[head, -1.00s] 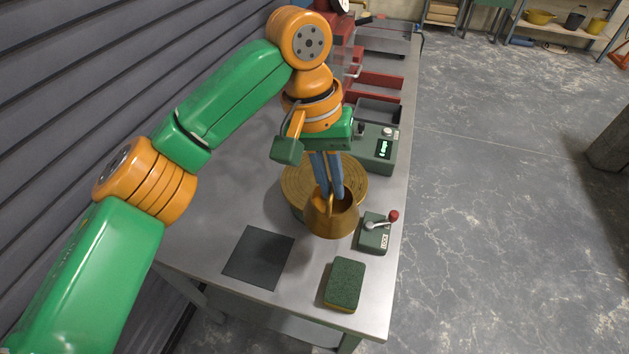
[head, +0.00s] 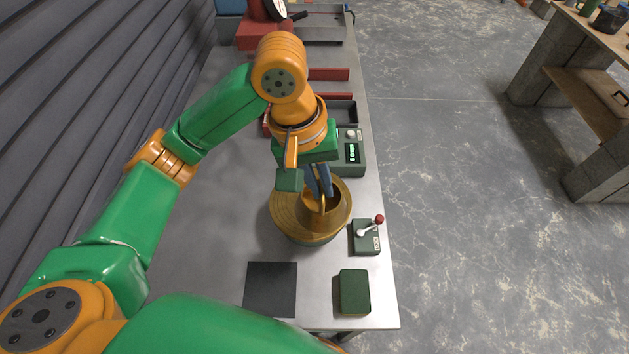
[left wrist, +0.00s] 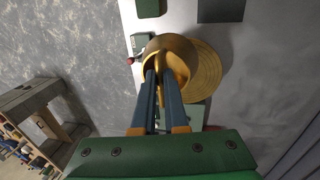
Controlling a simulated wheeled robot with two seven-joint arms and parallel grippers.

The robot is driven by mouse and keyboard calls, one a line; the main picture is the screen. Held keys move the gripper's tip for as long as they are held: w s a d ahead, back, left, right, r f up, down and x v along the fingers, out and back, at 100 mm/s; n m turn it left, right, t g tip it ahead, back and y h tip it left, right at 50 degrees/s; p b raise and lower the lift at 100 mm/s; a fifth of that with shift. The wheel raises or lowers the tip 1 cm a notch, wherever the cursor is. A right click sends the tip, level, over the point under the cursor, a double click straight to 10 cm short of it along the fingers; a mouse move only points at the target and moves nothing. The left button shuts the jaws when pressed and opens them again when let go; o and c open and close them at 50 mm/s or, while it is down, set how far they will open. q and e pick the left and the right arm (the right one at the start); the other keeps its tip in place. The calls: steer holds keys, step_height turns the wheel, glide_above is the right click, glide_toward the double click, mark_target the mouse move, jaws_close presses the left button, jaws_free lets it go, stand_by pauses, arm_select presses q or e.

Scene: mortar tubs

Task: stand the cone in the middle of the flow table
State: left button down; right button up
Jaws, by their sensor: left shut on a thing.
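The brass cone (head: 321,221) is in the fingers of my left gripper (head: 321,199), which is shut on its rim or handle; the exact grip is unclear. The cone looks upright with its open mouth up. The flow table (head: 283,214) is a round brass disc on the steel bench. In the head view the cone is over the disc, a little right of its middle. In the left wrist view the cone (left wrist: 179,47) covers the left part of the disc (left wrist: 211,76), below the fingertips (left wrist: 163,76). I cannot tell whether it touches the disc. My right gripper is out of view.
A lever box (head: 366,240) with a red knob stands just right of the flow table. A green sponge (head: 354,291) and a dark square plate (head: 270,289) lie at the near end. A control box with a display (head: 351,163) stands behind. Bench left of the disc is clear.

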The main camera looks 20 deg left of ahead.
arm_select(q)
steer(key=w+a+f, duration=0.1)
steer(key=w+f, duration=0.1)
steer(key=f, duration=0.1)
steer(key=w+a+f, duration=0.2)
steer(key=f, duration=0.2)
steer(key=w+a+f+p, duration=0.1)
steer(key=w+f, duration=0.2)
steer(key=shift+w+a+f, duration=0.1)
steer(key=shift+a+f, duration=0.1)
steer(key=shift+f, duration=0.1)
steer(key=shift+f, duration=0.1)
steer(key=c, duration=1)
jaws_free()
steer(key=shift+o, duration=0.2)
